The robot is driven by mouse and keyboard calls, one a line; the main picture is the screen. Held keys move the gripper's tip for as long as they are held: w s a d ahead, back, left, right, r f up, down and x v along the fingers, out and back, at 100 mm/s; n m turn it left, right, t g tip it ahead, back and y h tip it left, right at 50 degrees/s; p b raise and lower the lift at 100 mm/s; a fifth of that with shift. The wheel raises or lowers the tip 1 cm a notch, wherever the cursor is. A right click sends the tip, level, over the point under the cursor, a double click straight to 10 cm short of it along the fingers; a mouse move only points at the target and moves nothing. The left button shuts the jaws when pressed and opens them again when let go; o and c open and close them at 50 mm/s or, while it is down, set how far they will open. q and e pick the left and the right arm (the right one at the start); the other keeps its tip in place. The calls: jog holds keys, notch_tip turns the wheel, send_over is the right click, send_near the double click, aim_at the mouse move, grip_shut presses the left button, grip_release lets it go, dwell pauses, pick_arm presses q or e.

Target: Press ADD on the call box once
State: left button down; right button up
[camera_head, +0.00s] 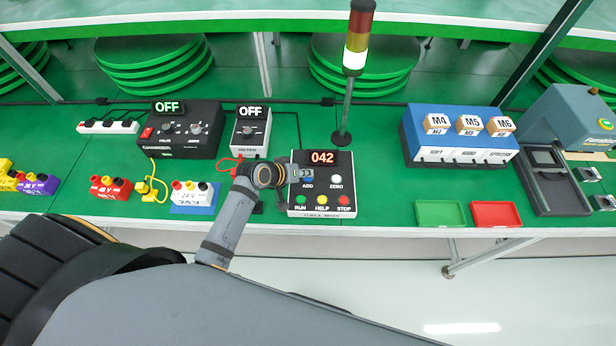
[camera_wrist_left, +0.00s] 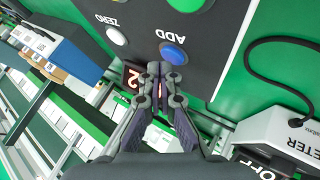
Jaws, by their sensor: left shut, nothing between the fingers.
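The call box (camera_head: 322,205) is a black box with a red display reading 042 (camera_head: 322,158). It has a blue ADD button, a white ZERO button (camera_head: 336,180), and green RUN, yellow HELP and red STOP buttons along its front. My left gripper (camera_head: 304,174) is over the box's upper left part, at the ADD button, and partly hides it in the head view. In the left wrist view the blue ADD button (camera_wrist_left: 173,53) shows just beyond the closed fingertips (camera_wrist_left: 160,70). I cannot tell whether they touch it. The gripper is shut and empty. My right gripper is not in view.
A signal tower (camera_head: 356,50) with its white section lit stands behind the box. A meter (camera_head: 250,130) and a charger (camera_head: 180,130), both showing OFF, stand left. Green (camera_head: 440,203) and red (camera_head: 495,206) trays lie right. The table between box and trays is clear.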

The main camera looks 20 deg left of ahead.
aim_at(305, 179)
pick_arm(q)
jog(key=shift+f, duration=0.45)
dwell(0.6)
jog(key=shift+r, duration=0.1)
jog(key=shift+r+p, duration=0.75)
jog(key=shift+p, duration=0.15)
notch_tip(305, 179, up, 5)
jog(key=p, duration=0.5)
jog(key=shift+r+p, duration=0.1)
jog(key=shift+p, duration=0.2)
jog(key=shift+f, duration=0.2)
